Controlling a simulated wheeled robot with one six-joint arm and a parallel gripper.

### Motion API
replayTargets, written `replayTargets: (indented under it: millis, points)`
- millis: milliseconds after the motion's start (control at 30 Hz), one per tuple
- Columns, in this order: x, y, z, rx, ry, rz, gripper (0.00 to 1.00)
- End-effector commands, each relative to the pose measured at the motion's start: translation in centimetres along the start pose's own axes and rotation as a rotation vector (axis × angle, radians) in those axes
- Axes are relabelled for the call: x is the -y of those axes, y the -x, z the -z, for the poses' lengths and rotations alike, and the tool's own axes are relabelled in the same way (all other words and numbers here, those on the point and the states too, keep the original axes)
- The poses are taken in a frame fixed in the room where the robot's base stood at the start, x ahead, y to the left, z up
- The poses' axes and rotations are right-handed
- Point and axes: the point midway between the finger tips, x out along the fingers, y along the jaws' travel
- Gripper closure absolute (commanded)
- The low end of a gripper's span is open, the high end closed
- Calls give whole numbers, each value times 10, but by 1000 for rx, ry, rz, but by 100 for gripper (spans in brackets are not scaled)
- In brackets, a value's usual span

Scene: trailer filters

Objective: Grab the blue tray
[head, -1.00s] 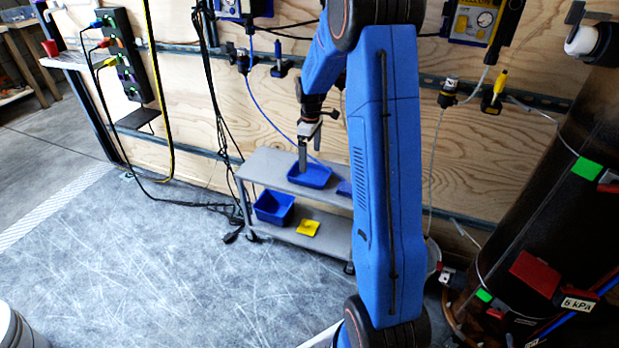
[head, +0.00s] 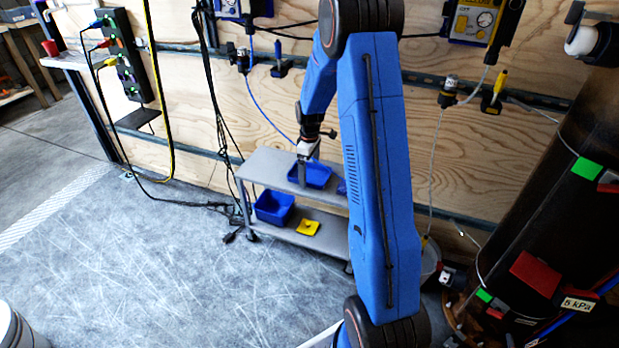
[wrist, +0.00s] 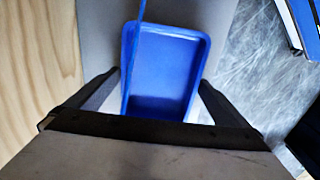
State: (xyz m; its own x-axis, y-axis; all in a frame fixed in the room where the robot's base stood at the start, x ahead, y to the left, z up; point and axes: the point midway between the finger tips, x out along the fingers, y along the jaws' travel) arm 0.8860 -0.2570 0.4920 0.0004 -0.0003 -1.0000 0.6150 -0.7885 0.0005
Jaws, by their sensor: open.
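A blue tray (head: 318,176) sits on the top shelf of a grey cart (head: 262,165). In the wrist view the tray (wrist: 165,80) lies between the two dark fingers, with a thin blue cable crossing above its left side. My gripper (head: 302,180) is open over the tray's left part in the head view. In the wrist view my gripper (wrist: 160,90) has a finger on either side of the tray. I cannot tell whether the fingers touch it. My arm partly hides the cart's right side.
A blue bin (head: 273,207) and a yellow item (head: 308,228) lie on the lower shelf. Another blue piece (head: 342,187) shows beside my arm on the top shelf. A plywood wall stands behind. Black cables hang left of the cart. The floor in front is clear.

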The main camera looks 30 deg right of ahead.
Motion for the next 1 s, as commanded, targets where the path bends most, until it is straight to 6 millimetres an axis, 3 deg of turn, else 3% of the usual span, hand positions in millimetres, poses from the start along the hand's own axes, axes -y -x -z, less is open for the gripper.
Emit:
replayTargets:
  millis: [33, 200, 567, 1000]
  points:
    - [0, 0, 0, 0, 0, 0, 0]
    - [0, 0, 0, 0, 0, 0, 37]
    - [0, 7, 0, -1, 0, -1, 37]
    - [0, 79, 0, -1, 0, -1, 37]
